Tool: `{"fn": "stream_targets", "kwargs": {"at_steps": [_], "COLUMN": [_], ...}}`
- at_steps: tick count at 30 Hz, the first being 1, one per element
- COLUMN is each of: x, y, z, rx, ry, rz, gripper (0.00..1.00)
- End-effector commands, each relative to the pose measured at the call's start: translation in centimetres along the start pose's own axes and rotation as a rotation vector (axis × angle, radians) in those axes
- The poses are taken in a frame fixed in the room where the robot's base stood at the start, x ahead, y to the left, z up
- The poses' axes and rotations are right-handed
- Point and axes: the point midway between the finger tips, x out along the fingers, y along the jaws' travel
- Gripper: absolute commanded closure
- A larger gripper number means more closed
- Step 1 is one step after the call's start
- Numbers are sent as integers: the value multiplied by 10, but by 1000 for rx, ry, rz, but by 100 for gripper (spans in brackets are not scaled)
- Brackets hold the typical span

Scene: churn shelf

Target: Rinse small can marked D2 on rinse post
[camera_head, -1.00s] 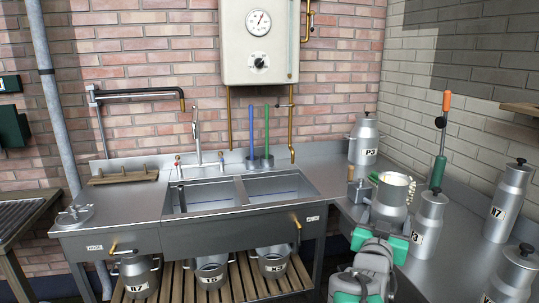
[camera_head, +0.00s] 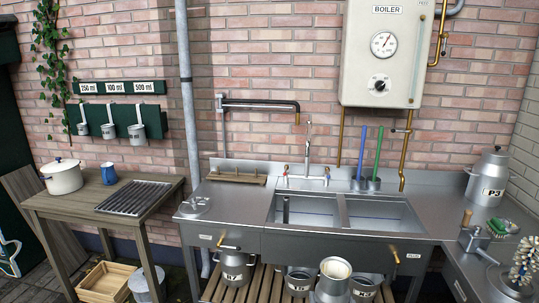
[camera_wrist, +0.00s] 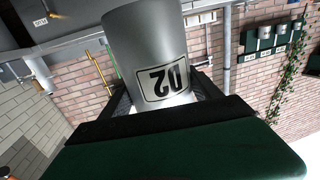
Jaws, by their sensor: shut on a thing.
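The small metal can marked D2 (camera_wrist: 160,55) fills the middle of the wrist view, its label upside down there. My gripper (camera_wrist: 165,98) is shut on it, with a dark finger on each side. In the head view the can (camera_head: 333,282) shows at the bottom edge, upright with its open top facing up, in front of the sink bench; my gripper is out of sight there. A round metal fitting with a small raised centre, apparently the rinse post (camera_head: 197,204), is on the left end of the bench, well left of the can.
The bench has a double sink (camera_head: 308,210), a tap (camera_head: 308,160) and blue and green upright handles. Brass valves (camera_head: 228,246) stick out of its front. Other cans (camera_head: 235,268) stand on the slatted shelf below. A wooden table (camera_head: 60,208) with a pot stands left.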

Motion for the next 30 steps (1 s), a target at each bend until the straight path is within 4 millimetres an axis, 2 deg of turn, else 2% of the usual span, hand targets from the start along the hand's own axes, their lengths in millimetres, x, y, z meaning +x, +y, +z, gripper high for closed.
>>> {"fn": "stream_targets", "kwargs": {"at_steps": [1, 6, 9, 30], "x": [-5, -11, -10, -10], "y": [0, 0, 1, -1], "z": [-14, -48, -57, -57], "rx": [0, 0, 0, 0], "ry": [19, 20, 14, 11], "rz": [1, 1, 1, -1], "gripper": [76, 76, 76, 76]}}
